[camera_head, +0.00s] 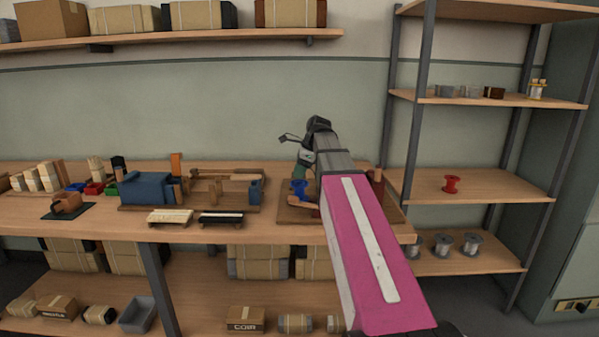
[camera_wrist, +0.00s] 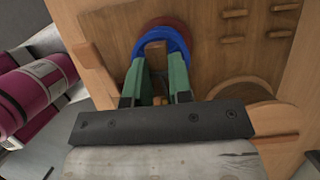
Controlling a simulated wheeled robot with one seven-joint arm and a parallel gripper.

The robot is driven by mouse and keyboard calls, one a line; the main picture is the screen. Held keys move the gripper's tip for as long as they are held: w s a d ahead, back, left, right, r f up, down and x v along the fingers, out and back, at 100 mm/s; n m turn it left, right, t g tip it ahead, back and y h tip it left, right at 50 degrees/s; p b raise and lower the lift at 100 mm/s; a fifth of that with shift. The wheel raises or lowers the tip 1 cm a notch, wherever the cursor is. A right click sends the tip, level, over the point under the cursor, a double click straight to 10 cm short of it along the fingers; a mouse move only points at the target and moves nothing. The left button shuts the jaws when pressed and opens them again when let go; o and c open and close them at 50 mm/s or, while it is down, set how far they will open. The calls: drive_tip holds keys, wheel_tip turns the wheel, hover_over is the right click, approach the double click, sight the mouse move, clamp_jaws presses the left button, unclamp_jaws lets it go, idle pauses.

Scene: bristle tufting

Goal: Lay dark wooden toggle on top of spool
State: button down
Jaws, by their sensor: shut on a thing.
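A blue spool (camera_head: 299,187) stands on the wooden board at the right end of the bench; its round blue rim also shows in the wrist view (camera_wrist: 184,44). My gripper (camera_wrist: 158,62) points at the spool, its green fingers shut on a brown wooden piece, which I take for the toggle (camera_wrist: 155,54). The piece appears in front of the spool's rim; whether it touches the spool I cannot tell. In the head view, my green-fingered gripper (camera_head: 300,170) is just above the spool, and the toggle cannot be made out.
A dark red round part (camera_wrist: 166,22) shows behind the blue rim. Wooden pegs (camera_wrist: 234,13) stick up from the board nearby. A blue block (camera_head: 145,188) and brushes (camera_head: 170,216) lie to the left on the bench. A red spool (camera_head: 451,184) stands on the right shelf.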

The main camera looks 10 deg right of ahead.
drive_tip(key=shift+f, duration=0.95)
idle(0.7)
drive_tip(key=c, duration=0.9)
unclamp_jaws()
drive_tip(key=shift+c, duration=0.2)
drive_tip(key=w+v, duration=0.1)
drive_tip(key=v, duration=0.9)
drive_tip(key=shift+s+d+r, duration=0.2)
drive_tip(key=shift+s+r, duration=0.15)
drive_tip(key=shift+s, duration=0.1)
